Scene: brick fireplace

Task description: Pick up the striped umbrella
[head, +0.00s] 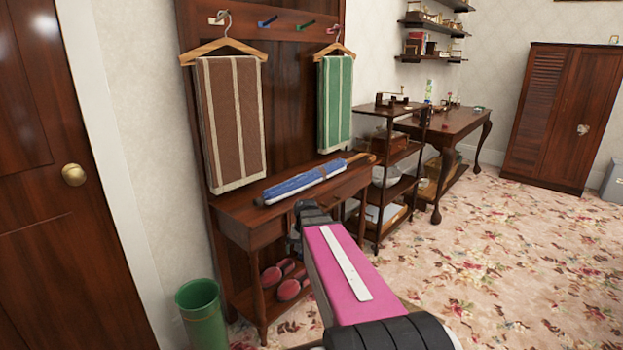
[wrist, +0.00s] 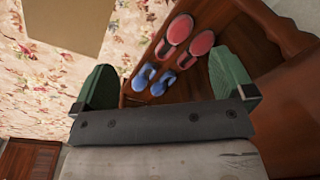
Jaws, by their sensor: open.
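The striped umbrella (head: 308,181), folded, blue with pale stripes and a brown wooden handle, lies on top of the dark wooden hall stand (head: 237,215) in the head view. Its handle points to the right and back. My gripper (wrist: 164,62) is open and empty, with green fingers spread wide in the wrist view. In the head view my gripper end is just in front of the stand's top edge, below the umbrella and apart from it; the fingers are mostly hidden by my arm. The umbrella does not show in the wrist view.
Red slippers (head: 282,280) sit on the stand's lower shelf; the wrist view also shows blue ones (wrist: 158,78). A brown towel (head: 232,120) and a green towel (head: 337,100) hang above the umbrella. A green bin (head: 200,315) stands left; a shelf unit (head: 388,190) stands right. Carpet at right is clear.

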